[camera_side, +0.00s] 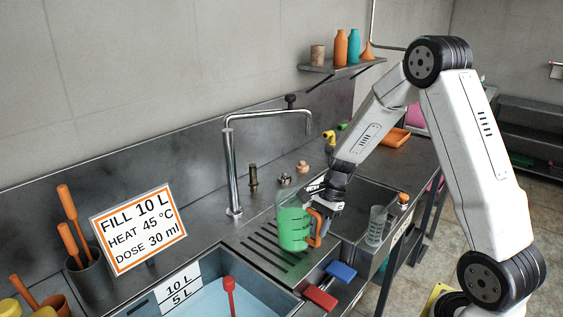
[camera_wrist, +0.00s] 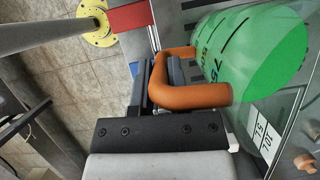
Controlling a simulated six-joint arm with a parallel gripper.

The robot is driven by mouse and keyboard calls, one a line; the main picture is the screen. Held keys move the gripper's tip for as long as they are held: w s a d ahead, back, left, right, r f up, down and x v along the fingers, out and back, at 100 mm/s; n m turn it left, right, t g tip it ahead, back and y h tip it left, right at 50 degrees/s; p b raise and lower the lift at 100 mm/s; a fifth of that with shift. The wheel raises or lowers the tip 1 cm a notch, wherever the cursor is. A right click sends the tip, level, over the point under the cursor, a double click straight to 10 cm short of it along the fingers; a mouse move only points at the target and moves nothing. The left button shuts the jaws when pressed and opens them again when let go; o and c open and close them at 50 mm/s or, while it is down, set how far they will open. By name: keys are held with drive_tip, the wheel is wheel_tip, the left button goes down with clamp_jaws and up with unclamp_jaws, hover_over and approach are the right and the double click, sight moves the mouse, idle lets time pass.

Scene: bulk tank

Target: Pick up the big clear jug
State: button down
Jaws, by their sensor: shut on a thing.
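The big clear jug (camera_side: 293,230) looks green in its lower part and has an orange handle (camera_side: 316,228). In the side view it is upright over the slotted drainboard; I cannot tell whether its base touches it. In the wrist view the jug (camera_wrist: 245,60) fills the upper right, with dark marks on its wall and its handle (camera_wrist: 195,95) towards me. My gripper (camera_side: 322,206) is shut on the handle; in the wrist view its dark jaws (camera_wrist: 165,80) are at the handle, which partly hides them.
A tank (camera_side: 205,298) of pale blue liquid with a red-handled tool is at the front. A tall tap (camera_side: 233,170) stands behind. A smaller clear beaker (camera_side: 376,225) stands right of the jug. Red (camera_side: 320,297) and blue (camera_side: 341,271) pieces lie in front. A sign (camera_side: 138,230) stands left.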

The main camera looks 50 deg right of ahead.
drive_tip(key=shift+r, duration=0.4)
drive_tip(key=s+a+r, duration=0.3)
drive_tip(key=s+r, duration=0.6)
drive_tip(key=s, duration=0.4)
drive_tip(key=shift+s+r, duration=0.2)
drive_tip(key=shift+r, duration=0.15)
idle(0.5)
drive_tip(key=shift+s, duration=0.1)
drive_tip(key=shift+a, duration=0.1)
idle(0.8)
